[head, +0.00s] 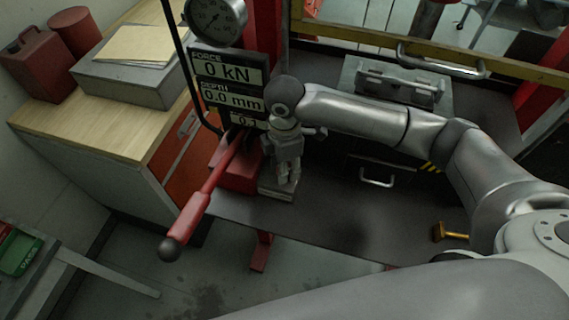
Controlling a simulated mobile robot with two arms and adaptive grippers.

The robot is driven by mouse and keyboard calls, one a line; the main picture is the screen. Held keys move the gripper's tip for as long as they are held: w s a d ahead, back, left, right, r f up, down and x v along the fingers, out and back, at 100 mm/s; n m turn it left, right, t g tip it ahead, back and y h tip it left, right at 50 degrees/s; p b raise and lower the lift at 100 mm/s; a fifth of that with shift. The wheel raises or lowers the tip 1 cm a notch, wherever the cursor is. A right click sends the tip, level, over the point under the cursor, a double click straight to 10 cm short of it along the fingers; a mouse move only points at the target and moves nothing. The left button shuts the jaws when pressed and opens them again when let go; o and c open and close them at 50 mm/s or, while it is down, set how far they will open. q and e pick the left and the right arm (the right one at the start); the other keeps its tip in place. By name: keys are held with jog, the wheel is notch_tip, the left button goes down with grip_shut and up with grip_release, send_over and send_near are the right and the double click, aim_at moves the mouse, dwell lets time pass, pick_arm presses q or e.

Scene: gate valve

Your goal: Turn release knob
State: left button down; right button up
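The red hydraulic pump (232,172) stands at the left end of the dark bench, with a long red lever (207,190) that slopes down left to a black ball end. My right gripper (286,188) points down just right of the pump, close to its side. Its fingers are small, and I cannot tell whether they are open or shut, or touching anything. I cannot make out the release knob; the gripper and wrist cover that side of the pump. My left gripper is not in view.
A display (230,86) reading 0 kN and 0.0 mm and a round gauge (215,18) stand behind the pump. A wooden-topped cabinet (110,125) is at left. A grey fixture (395,85) and a yellow-handled tool (449,232) lie right. The bench's front middle is clear.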

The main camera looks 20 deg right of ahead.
jog(key=shift+w+r+n, duration=0.1)
jog(key=shift+n, duration=0.6)
jog(key=o, duration=1)
jog(key=shift+o, duration=0.2)
notch_tip(320, 180, up, 12)
dwell(0.4)
